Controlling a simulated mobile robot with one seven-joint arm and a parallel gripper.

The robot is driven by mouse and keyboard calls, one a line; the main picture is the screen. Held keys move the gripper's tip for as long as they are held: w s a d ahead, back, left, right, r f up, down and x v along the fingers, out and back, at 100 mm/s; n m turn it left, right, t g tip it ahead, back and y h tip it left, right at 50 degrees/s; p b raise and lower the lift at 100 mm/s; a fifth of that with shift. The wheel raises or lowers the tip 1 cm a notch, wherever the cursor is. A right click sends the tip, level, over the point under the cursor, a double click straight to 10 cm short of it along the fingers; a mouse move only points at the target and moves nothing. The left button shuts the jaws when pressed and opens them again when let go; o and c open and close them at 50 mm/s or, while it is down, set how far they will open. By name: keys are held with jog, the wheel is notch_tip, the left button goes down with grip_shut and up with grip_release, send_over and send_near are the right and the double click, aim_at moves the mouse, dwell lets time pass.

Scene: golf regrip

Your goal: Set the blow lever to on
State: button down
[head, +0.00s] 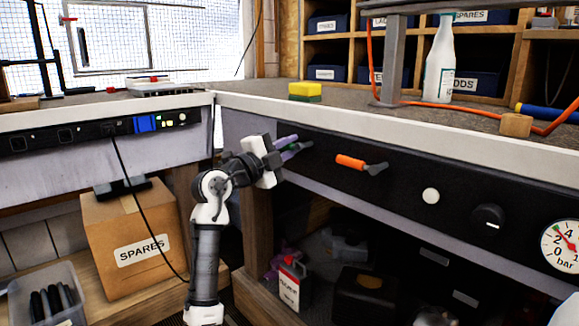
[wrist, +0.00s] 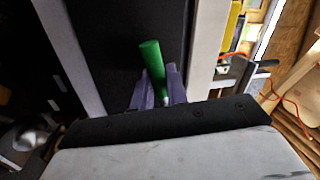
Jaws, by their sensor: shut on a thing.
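A green-handled lever (wrist: 152,58) sticks out between the two purple fingers of my gripper (wrist: 158,88) in the wrist view. The fingers are shut on it near its base. In the head view my gripper (head: 291,146) is at the left end of the black panel (head: 400,182), and the lever is mostly hidden by the fingers. A second lever with an orange handle (head: 350,161) is on the panel to the right, apart from my gripper, its handle pointing left. I see no readable label that says which lever is the blow lever.
Farther right on the panel are a white round button (head: 431,196), a black knob (head: 488,216) and a pressure gauge (head: 562,245). A SPARES box (head: 140,235) stands at lower left.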

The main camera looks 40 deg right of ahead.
jog(key=shift+r+m+g+b, duration=0.3)
jog(key=shift+m+g+b, duration=0.3)
jog(key=shift+m, duration=0.8)
jog(key=shift+r, duration=0.15)
jog(key=c, duration=1.5)
grip_release()
jog(key=a+f, duration=0.1)
jog(key=a, duration=0.3)
jog(key=a+p, duration=0.1)
jog(key=a, duration=0.4)
jog(key=s+a+f, duration=0.1)
jog(key=a, duration=0.3)
jog(key=shift+a+f, duration=0.25)
jog(key=shift+f, duration=0.1)
